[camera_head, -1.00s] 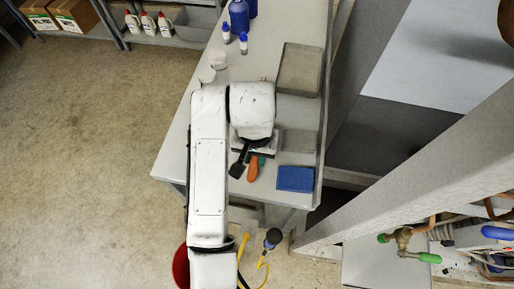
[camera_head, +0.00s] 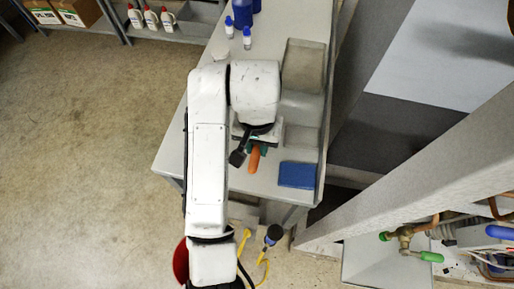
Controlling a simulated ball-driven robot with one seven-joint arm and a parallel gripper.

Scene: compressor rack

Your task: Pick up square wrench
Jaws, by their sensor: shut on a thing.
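My gripper (camera_head: 247,154) is over the front part of the grey bench, below the white end of my arm. It is mostly hidden under my arm; a dark part shows at its left. An orange piece (camera_head: 254,160) and a small green piece (camera_head: 265,148) show right beside that dark part. My gripper is shut on a tool. The pictures do not show clearly whether this is the square wrench, and no separate wrench can be made out.
A blue box (camera_head: 298,175) lies right of my gripper on the grey bench (camera_head: 270,185). Small grey trays (camera_head: 303,65) line its right side, and blue-capped bottles (camera_head: 246,38) stand at the back. A grey post (camera_head: 400,165) rises to the right. The floor on the left is clear.

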